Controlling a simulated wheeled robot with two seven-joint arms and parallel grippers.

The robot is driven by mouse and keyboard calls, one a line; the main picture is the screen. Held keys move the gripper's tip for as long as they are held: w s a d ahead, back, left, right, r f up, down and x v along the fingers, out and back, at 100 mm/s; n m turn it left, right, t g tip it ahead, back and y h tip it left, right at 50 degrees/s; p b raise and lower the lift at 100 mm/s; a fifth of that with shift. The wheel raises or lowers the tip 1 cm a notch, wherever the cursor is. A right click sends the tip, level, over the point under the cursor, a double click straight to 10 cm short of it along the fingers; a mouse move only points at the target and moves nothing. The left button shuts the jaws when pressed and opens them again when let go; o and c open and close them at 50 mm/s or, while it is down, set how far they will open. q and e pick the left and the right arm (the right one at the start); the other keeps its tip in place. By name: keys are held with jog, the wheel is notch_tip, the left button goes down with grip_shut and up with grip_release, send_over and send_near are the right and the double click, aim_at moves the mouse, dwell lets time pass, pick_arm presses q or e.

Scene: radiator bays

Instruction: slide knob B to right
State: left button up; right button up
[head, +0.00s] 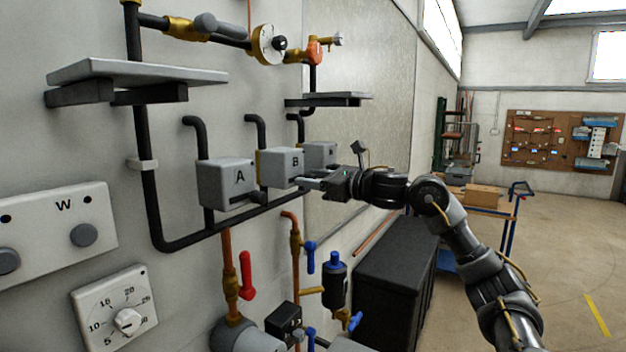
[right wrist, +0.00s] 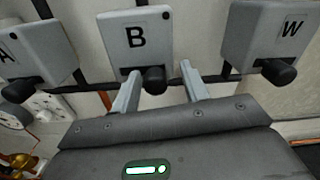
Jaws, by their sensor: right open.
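The grey box marked B (head: 281,167) is on the wall between box A and another box. It also shows in the right wrist view (right wrist: 138,35), with its black knob B (right wrist: 154,79) at the lower right of its lower edge. My right gripper (head: 306,183) reaches box B from the right. In the right wrist view its two fingers (right wrist: 158,92) are apart, one on each side of knob B. I cannot tell whether either finger touches the knob. In the head view knob B is hard to make out by the fingers. My left gripper is not in view.
Box A (head: 226,182) is left of B; the box marked W (right wrist: 265,38) with its knob (right wrist: 279,75) is to the right. A black pipe (head: 180,245) runs below the boxes. A shelf (head: 335,98) juts out above. A dark cabinet (head: 392,285) stands below my arm.

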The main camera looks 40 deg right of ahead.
jog(key=b+v, duration=0.8)
jog(key=v, duration=0.2)
jog(key=shift+s+d, duration=0.15)
jog(key=shift+s, duration=0.2)
